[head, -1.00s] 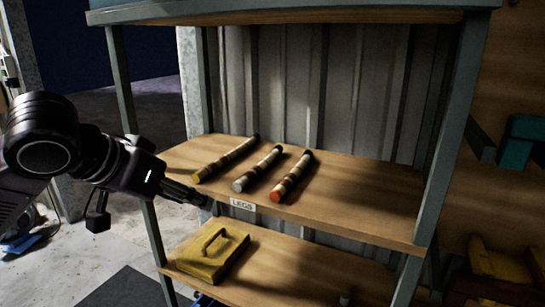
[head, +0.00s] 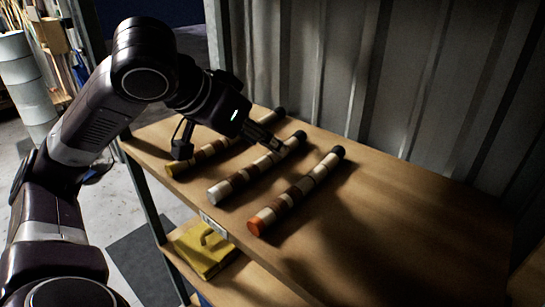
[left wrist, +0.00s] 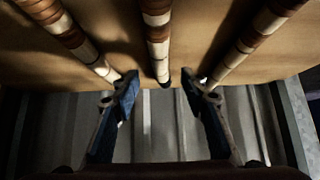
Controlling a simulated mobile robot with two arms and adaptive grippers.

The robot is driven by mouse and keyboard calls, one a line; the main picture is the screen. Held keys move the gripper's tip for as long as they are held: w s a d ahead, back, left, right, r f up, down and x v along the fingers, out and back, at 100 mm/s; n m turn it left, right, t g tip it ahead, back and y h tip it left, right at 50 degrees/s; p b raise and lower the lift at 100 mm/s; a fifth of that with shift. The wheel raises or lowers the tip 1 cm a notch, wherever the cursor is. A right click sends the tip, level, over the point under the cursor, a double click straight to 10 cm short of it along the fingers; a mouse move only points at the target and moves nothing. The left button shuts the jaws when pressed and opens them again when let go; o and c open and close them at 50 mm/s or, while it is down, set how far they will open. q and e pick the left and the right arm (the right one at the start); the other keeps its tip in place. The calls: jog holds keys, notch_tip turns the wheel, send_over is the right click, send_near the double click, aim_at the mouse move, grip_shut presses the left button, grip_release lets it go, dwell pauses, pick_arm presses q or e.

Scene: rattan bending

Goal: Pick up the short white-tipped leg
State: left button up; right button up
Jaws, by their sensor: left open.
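The white-tipped leg (head: 257,168) lies on the wooden shelf between two others, its pale end towards the shelf's front edge and its dark end at the back. My left gripper (head: 276,143) is open above the back part of this leg. In the left wrist view, the middle leg (left wrist: 157,42) runs down between the two spread fingers (left wrist: 160,84), with clear space on each side. Its front tip is out of that view. My right gripper is not in view.
A yellow-tipped leg (head: 212,150) lies to the left and an orange-tipped leg (head: 299,192) to the right. The corrugated wall (head: 400,80) rises behind. The shelf's right side (head: 410,235) is bare. A yellow case (head: 203,252) sits on the shelf below.

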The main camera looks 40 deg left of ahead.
pick_arm(q)
jog(key=shift+w+f, duration=0.2)
jog(key=shift+f, duration=0.2)
jog(key=shift+w+f, duration=0.25)
jog(key=shift+w, duration=0.1)
jog(key=x, duration=0.4)
jog(key=shift+w+r, duration=0.15)
jog(key=shift+w, duration=0.25)
jog(key=c, duration=1.1)
grip_shut()
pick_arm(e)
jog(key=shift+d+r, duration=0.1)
